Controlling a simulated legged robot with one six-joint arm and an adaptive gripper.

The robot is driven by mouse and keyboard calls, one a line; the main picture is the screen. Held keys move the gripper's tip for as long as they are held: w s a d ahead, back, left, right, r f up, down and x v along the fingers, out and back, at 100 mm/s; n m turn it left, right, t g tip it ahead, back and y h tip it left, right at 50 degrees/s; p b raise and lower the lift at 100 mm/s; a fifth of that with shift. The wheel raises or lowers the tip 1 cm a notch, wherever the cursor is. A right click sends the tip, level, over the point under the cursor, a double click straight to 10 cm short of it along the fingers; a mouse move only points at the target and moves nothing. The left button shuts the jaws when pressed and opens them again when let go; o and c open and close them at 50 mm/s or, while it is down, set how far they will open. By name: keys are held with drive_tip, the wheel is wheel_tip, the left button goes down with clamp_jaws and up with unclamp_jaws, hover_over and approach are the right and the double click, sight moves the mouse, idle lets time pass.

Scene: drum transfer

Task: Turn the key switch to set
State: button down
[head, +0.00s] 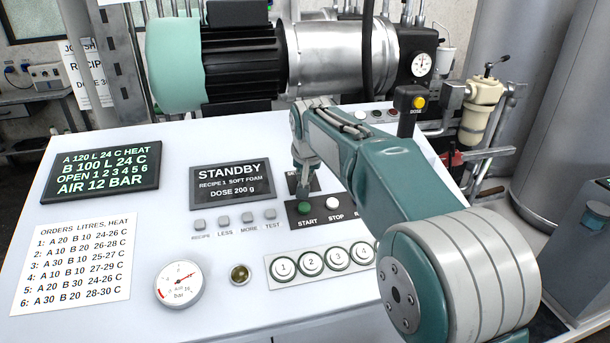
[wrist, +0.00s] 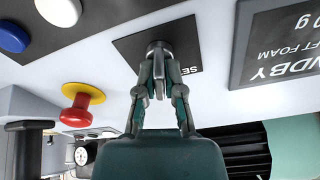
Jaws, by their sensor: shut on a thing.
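The key switch (wrist: 158,47) shows in the wrist view as a round dark metal piece on a black plate (wrist: 130,46). White letters starting "SE" are readable on the plate; the rest is hidden. My gripper (wrist: 158,85) has its two fingers closed in on the small metal key part of the switch. In the head view my gripper (head: 308,188) points down at the black plate, just right of the standby display. The arm and fingers hide the switch there, so its turned position cannot be read.
A green start button (head: 304,206) and a white stop button (head: 335,203) sit just in front. The standby display (head: 231,184) is to the left. A red mushroom button (wrist: 82,103) stands up near the switch. Numbered buttons (head: 311,262) line the front.

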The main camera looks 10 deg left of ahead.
drive_tip(key=n, duration=0.6)
drive_tip(key=shift+f+n+g+y, duration=0.15)
drive_tip(key=shift+n+g+y, duration=0.15)
drive_tip(key=shift+y, duration=0.1)
drive_tip(key=n, duration=0.6)
drive_tip(key=shift+s+a+g, duration=0.1)
drive_tip(key=shift+g, duration=0.3)
drive_tip(key=shift+f, duration=0.1)
drive_tip(key=c, duration=0.8)
unclamp_jaws()
drive_tip(key=shift+o, duration=0.2)
drive_tip(key=shift+y, duration=0.3)
drive_tip(key=v, duration=1.2)
